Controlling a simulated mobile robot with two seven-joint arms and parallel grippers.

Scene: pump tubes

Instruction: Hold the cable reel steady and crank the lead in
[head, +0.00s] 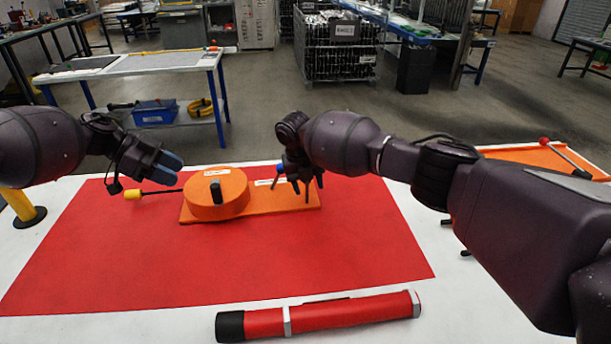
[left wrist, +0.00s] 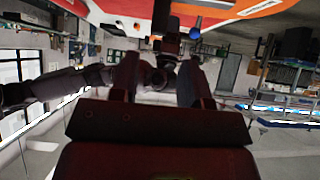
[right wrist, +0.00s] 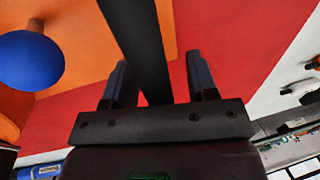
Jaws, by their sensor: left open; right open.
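The orange cable reel, a round drum (head: 232,203) on a flat base plate (head: 262,201), lies on the red mat. A dark block stands on the drum. A thin black lead with a yellow end (head: 132,194) runs out to the drum's left. A blue ball knob (head: 279,167) is at the plate's right part, and shows large in the right wrist view (right wrist: 30,60). My left gripper (head: 170,163) is open and empty, left of the drum above the lead. My right gripper (head: 306,187) is open over the plate's right end; a dark bar (right wrist: 145,45) passes between its fingers, apparently ungripped.
A red tube with a black end (head: 322,315) lies at the table's front. A yellow post (head: 22,210) stands at the left edge. An orange tray (head: 540,157) with a red-tipped rod is at the right. The mat's front half is clear.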

